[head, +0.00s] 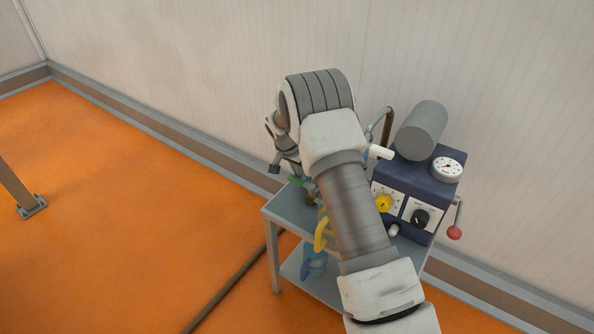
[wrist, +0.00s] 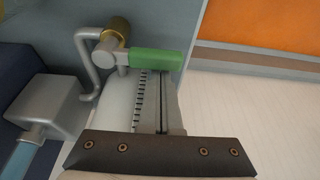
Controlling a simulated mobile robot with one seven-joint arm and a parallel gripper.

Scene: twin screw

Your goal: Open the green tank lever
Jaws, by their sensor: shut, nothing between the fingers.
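The green tank lever (wrist: 157,62) lies sideways across the upper middle of the wrist view, joined at its left end to a grey fitting with a brass-coloured collar (wrist: 118,29). In the head view a small green piece of it (head: 296,181) shows below my wrist. My gripper (wrist: 159,84) is shut and empty, its toothed fingers pointing up the wrist view at the lever's underside. The fingertips appear very close to the lever; I cannot tell whether they touch it. In the head view my arm hides much of the fitting.
A grey cart (head: 285,206) carries a dark blue control box (head: 442,186) with a gauge (head: 446,168), knobs and a red-tipped lever (head: 454,232). A yellow handle (head: 320,234) is beside my arm. A pale wall stands behind; open orange floor (head: 120,220) lies left.

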